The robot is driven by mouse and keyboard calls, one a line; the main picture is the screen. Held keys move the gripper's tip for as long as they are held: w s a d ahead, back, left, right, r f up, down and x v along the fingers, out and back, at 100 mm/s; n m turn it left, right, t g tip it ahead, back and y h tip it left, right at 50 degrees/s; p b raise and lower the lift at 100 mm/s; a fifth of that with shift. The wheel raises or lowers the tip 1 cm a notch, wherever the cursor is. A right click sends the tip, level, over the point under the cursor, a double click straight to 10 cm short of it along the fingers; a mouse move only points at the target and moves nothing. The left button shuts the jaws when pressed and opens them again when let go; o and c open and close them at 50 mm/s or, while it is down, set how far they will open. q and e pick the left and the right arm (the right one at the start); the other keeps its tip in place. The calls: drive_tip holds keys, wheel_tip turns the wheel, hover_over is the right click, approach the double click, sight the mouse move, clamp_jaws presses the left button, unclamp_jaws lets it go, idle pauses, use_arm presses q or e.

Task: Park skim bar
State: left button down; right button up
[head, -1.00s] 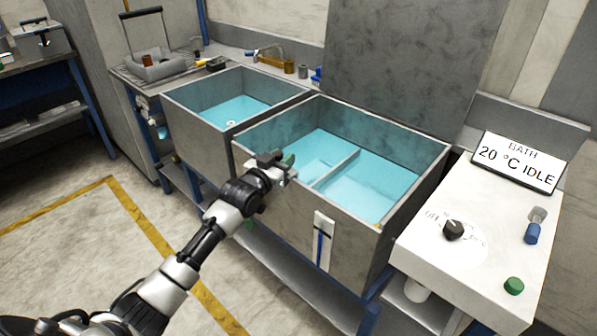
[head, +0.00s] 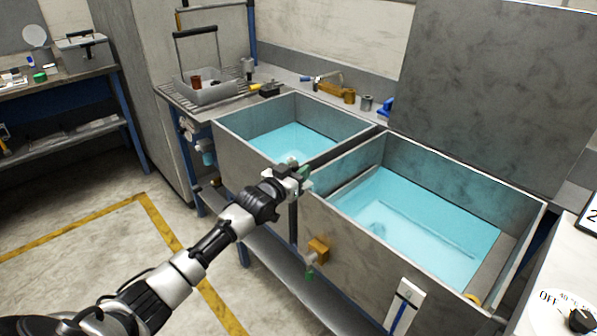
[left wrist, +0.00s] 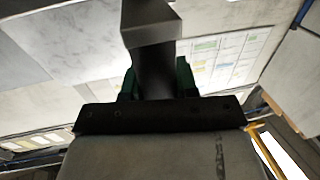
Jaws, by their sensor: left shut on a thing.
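The skim bar (head: 352,181) is a thin grey bar spanning the right-hand bath (head: 425,215) from front to back, close to its left wall. My left gripper (head: 300,173) is at the bar's near end, above the front left corner of that bath. In the left wrist view the gripper (left wrist: 156,80) is shut on a dark grey upright piece (left wrist: 152,45) between its green fingertips. The gripper hides the near end of the bar in the head view. My right gripper is not in view.
A smaller bath (head: 290,140) with blue liquid adjoins on the left. A brass-coloured block (head: 318,248) sticks out of the front wall. A grey basket (head: 205,90) stands on the rack at back left. A white control panel (head: 570,285) is at right.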

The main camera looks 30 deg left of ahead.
use_arm(q)
drive_tip(key=shift+a+r, duration=0.15)
drive_tip(key=shift+a, duration=0.05)
drive_tip(key=c, duration=1.1)
unclamp_jaws()
drive_tip(key=shift+o, duration=1.3)
drive_tip(key=shift+w+a, duration=0.1)
drive_tip(key=shift+s+f, duration=0.2)
drive_tip(key=shift+s, duration=0.2)
drive_tip(key=s+a, duration=0.1)
drive_tip(key=s, duration=0.9)
drive_tip(key=shift+a+b, duration=0.3)
drive_tip(key=shift+b, duration=0.1)
